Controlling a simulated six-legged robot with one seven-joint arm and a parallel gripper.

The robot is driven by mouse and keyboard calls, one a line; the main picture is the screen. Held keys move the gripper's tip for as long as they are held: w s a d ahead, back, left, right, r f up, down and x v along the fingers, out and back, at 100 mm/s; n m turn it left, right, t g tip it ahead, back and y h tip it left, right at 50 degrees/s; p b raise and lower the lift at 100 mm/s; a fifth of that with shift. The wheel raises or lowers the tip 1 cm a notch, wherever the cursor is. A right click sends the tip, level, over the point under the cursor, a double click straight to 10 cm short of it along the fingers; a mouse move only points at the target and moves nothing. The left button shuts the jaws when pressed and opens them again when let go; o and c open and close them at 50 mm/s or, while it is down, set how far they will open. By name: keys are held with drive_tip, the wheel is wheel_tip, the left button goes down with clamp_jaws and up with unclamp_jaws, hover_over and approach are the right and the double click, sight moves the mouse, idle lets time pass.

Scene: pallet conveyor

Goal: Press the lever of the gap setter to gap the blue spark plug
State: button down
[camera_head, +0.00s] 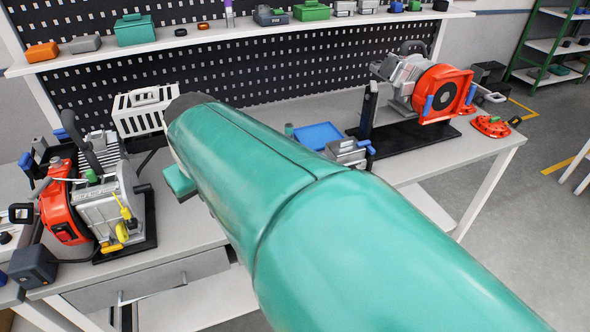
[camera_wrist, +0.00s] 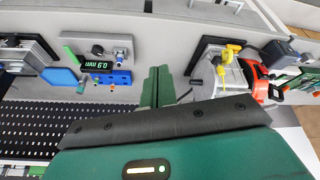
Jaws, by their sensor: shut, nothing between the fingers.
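My gripper (camera_wrist: 157,87) shows in the wrist view as two green fingers shut together with nothing between them. In the head view only part of the green fingers (camera_head: 180,182) shows, beyond my large teal arm. In the head view the grey gap setter (camera_head: 347,153) is partly hidden behind my arm. Its lever and the blue spark plug are too small to tell apart from the other blue parts.
A blue tray (camera_head: 318,135) lies beside the gap setter. An orange and grey engine (camera_head: 66,205) stands on the bench at left, another (camera_head: 440,95) at right. A white slotted box (camera_head: 142,112) is at the back. Bare bench (camera_head: 195,222) shows left of my arm.

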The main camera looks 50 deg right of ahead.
drive_tip(key=s+d+f+m, duration=0.1)
drive_tip(key=d+f+m, duration=0.1)
drive_tip(key=d, duration=1.2)
drive_tip(key=d+f+m+g, duration=0.1)
drive_tip(key=d+f+m, duration=0.1)
drive_tip(key=d, duration=1.3)
drive_tip(key=shift+s, duration=0.4)
drive_tip(key=shift+d+g, duration=0.1)
drive_tip(key=shift+g, duration=0.2)
drive_tip(key=x, duration=1.3)
drive_tip(key=shift+s+f, duration=0.3)
drive_tip(key=shift+f, duration=0.2)
drive_tip(key=shift+a, duration=0.25)
